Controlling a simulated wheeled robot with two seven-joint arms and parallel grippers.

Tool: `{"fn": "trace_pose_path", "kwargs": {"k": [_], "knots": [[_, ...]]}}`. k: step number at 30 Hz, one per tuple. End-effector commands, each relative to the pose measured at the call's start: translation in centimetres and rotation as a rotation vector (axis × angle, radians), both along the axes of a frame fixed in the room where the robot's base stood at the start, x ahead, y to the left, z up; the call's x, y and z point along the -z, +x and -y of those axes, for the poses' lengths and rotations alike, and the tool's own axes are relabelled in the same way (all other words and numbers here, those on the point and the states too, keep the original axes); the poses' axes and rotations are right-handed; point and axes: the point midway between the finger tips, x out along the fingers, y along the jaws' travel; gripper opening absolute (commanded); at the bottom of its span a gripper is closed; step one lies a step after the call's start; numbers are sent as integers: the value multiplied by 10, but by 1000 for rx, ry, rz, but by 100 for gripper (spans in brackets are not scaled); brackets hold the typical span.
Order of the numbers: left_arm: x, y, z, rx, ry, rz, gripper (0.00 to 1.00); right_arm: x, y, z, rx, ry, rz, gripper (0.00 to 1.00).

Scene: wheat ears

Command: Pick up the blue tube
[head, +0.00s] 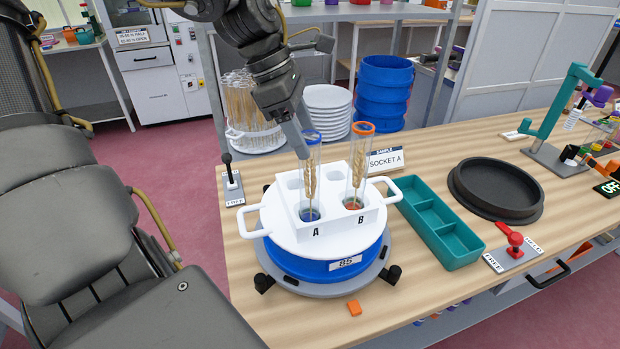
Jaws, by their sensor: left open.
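The blue tube (311,178) is a clear tube with a blue rim and a wheat ear inside. It stands upright in socket A of the white rack (338,233). An orange-rimmed tube (358,175) stands in socket B to its right. My left gripper (301,138) comes down from the top and is open. One grey finger is at the upper left of the blue tube, overlapping its rim in the picture. I cannot tell whether it touches the tube. The other finger is hard to make out. My right gripper is not in view.
The rack sits on a round blue base (325,268) on the wooden table. A teal tray (437,228), a black round dish (496,188) and a red-knobbed lever (514,240) are to the right. White plates (327,98) and blue bins (383,90) stand behind.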

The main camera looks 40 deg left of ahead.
Motion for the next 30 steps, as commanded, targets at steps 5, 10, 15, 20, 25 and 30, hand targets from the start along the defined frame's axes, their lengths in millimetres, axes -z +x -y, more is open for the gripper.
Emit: {"fn": "trace_pose_path", "kwargs": {"k": [5, 10, 15, 20, 25, 30], "knots": [[10, 0, 5, 2, 0, -4, 61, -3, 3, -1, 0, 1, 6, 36], [34, 3, 16, 1, 0, -3, 61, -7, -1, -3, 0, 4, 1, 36], [46, 7, 20, 0, -1, -1, 61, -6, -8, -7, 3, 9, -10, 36], [47, 7, 20, 0, -1, 2, 61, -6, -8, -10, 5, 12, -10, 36], [47, 7, 20, 0, 0, 1, 48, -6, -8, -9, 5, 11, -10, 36], [47, 7, 20, 0, 0, 1, 26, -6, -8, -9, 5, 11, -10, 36]]}}
